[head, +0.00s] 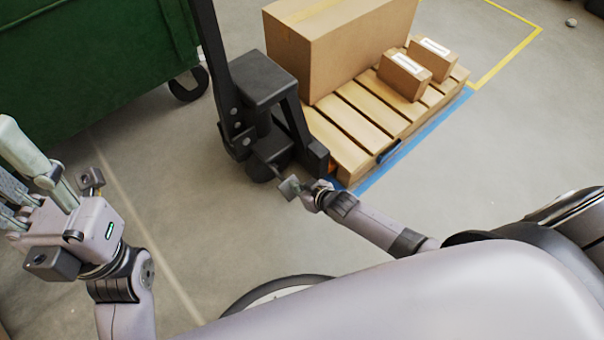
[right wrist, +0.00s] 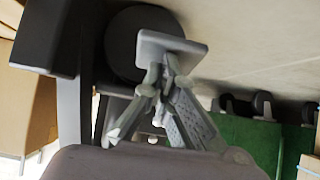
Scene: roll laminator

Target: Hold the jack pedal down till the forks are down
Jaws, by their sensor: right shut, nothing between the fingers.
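The dark pallet jack (head: 262,82) stands at the end of the loaded pallet, its upright handle rising out of view. Its small grey pedal plate (head: 289,187) sticks out low near the wheel and fills the upper middle of the right wrist view (right wrist: 175,47). My right gripper (head: 308,192) is shut and empty, its fingertips at the pedal; they overlap its lower edge in the right wrist view (right wrist: 163,72), and firm contact is hard to tell. The forks are hidden under the pallet. My left gripper (head: 22,180) is at the left edge, partly cut off, away from the jack.
The wooden pallet (head: 345,150) carries a large carton (head: 335,45) and two small boxes (head: 405,73). Blue and yellow tape (head: 510,58) marks the floor around it. A green wheeled bin (head: 90,60) stands at upper left. The floor between bin and jack is clear.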

